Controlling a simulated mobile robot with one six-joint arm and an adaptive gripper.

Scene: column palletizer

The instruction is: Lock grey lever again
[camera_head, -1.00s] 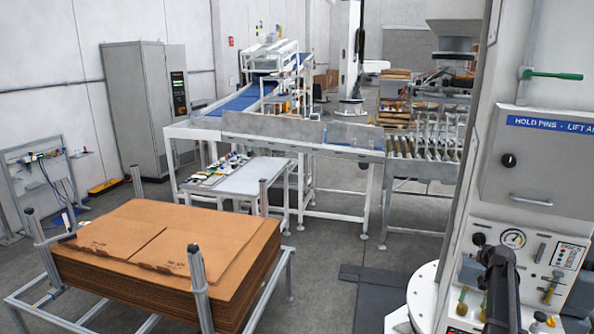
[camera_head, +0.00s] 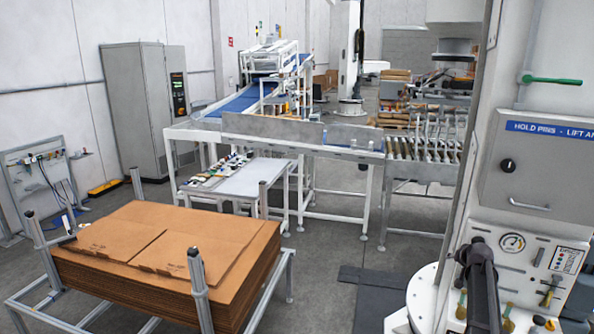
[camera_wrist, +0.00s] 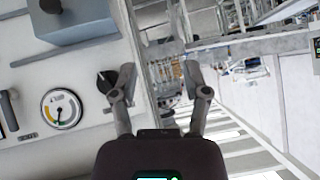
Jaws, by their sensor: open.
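A small grey lever (camera_head: 539,257), which I take to be the task's lever, stands slightly tilted on the white panel just right of the gauge (camera_head: 512,242). In the wrist view, which looks upside down, a grey handle (camera_wrist: 8,112) shows at the left edge beside the gauge (camera_wrist: 62,109), partly cut off. My gripper (camera_wrist: 157,76) is open and empty. It is off to the side of the lever, at the panel's edge. One finger overlaps a black knob (camera_wrist: 106,83) in the picture; I cannot tell whether they touch. My dark arm covers the panel's left part in the head view.
A grey box (camera_head: 535,170) with a black knob sits above the gauge, with a green handle (camera_head: 550,79) higher up. Small brass-coloured valves sit low on the panel. A cardboard stack (camera_head: 160,275) stands at left.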

